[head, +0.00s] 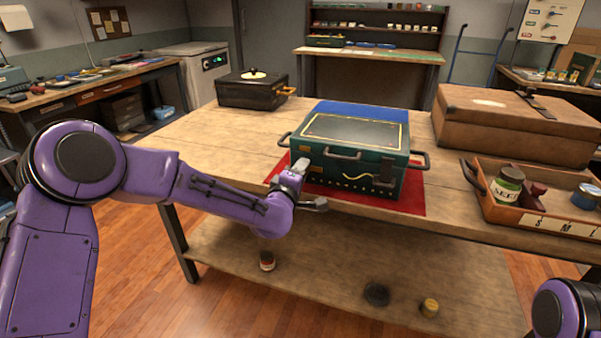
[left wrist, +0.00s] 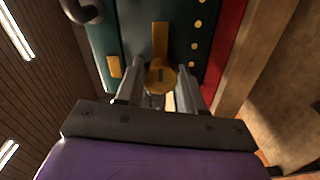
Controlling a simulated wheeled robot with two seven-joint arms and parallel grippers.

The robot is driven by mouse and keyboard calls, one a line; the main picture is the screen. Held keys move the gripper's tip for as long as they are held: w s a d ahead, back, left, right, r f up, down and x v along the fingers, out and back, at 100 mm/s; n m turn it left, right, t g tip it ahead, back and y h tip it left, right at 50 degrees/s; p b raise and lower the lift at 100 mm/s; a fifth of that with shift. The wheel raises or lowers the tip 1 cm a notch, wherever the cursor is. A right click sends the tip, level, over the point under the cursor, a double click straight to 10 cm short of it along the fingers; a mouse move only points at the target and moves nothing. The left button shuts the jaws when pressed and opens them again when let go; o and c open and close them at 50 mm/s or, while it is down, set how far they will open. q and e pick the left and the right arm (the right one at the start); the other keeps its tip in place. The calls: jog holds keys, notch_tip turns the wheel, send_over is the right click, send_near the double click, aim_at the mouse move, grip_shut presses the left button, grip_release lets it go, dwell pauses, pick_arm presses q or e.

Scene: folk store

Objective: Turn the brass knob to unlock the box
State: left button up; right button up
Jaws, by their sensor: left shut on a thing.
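The teal box (head: 345,181) stands on a red mat (head: 411,203) on the wooden table, its lid down. In the left wrist view the brass knob (left wrist: 161,75) is a round disc with a dark slot, on the teal front of the box. A brass strip (left wrist: 160,41) runs along the front in line with it. My left gripper (head: 298,168) is at the left part of the box's front. In the left wrist view its two fingers (left wrist: 158,88) are shut on the brass knob. In the head view the gripper hides the knob. My right gripper is out of view.
A brown case (head: 510,120) and an orange tray (head: 535,219) with jars stand to the right. A black box (head: 252,92) stands at the back left. The table left of the teal box is clear. A lower shelf (head: 330,275) holds several small jars.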

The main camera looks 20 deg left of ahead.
pick_arm(q)
jog(key=shift+f, duration=0.1)
jog(key=o, duration=1)
jog(key=shift+o, duration=0.2)
jog(key=s, duration=1)
jog(key=shift+s+a+r+b, duration=0.15)
jog(key=shift+s+r+b, duration=0.05)
jog(key=shift+s+b, duration=0.1)
